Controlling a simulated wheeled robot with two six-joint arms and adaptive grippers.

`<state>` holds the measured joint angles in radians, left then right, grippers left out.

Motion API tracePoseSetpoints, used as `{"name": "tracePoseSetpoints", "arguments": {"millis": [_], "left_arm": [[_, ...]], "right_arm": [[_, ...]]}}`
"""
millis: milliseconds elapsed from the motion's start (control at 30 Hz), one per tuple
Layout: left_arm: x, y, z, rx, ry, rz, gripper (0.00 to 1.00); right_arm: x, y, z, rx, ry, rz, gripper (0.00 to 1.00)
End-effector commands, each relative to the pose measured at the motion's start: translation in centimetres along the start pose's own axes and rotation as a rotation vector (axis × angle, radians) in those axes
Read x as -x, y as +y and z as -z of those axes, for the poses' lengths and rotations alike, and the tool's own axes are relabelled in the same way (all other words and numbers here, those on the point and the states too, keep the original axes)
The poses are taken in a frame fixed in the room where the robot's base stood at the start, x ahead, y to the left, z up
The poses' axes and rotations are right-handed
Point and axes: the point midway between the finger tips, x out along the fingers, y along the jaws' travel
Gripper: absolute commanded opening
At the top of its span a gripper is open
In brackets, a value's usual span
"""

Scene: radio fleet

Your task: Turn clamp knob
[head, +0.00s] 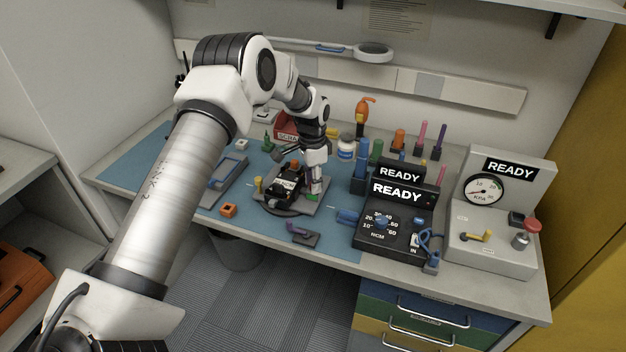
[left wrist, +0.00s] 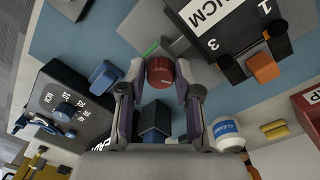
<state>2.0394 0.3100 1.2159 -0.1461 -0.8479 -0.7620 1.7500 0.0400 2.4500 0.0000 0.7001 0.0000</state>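The red clamp knob (left wrist: 160,72) shows in the left wrist view between the fingertips of my left gripper (left wrist: 161,76). The two fingers lie close against its sides and appear shut on it. A green strip (left wrist: 152,48) lies beside the knob. In the head view my left gripper (head: 314,186) points down at the right side of the fixture plate (head: 272,207), and it hides the knob there. A black radio (head: 286,186) with a white label and orange knobs sits on the fixture. My right gripper is in neither view.
A black NCM box (head: 384,246) stands right of the fixture, beside a grey gauge unit (head: 492,247). Blue and green posts and a white bottle (head: 346,147) stand behind. An orange block (head: 228,210) and a purple-handled piece (head: 303,234) lie in front.

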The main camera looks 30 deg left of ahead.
Motion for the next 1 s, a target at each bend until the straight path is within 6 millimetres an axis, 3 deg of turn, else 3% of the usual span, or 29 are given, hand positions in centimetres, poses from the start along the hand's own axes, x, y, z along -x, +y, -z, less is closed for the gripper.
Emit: {"name": "tracePoseSetpoints", "arguments": {"millis": [300, 433, 800, 1000], "left_arm": [[0.0, 0.0, 0.0, 0.001, 0.001, 0.001, 0.55], [0.9, -0.1, 0.1, 0.001, 0.003, 0.003, 0.55], [9.4, -0.1, 0.1, 0.001, 0.002, 0.002, 0.55], [11.7, 0.0, 0.1, 0.000, -0.002, -0.001, 0.55]], "right_arm": [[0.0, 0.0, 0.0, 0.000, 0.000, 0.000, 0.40], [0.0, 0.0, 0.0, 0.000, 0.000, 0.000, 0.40], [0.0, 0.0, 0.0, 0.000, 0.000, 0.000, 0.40], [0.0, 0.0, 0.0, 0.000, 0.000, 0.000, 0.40]]}}
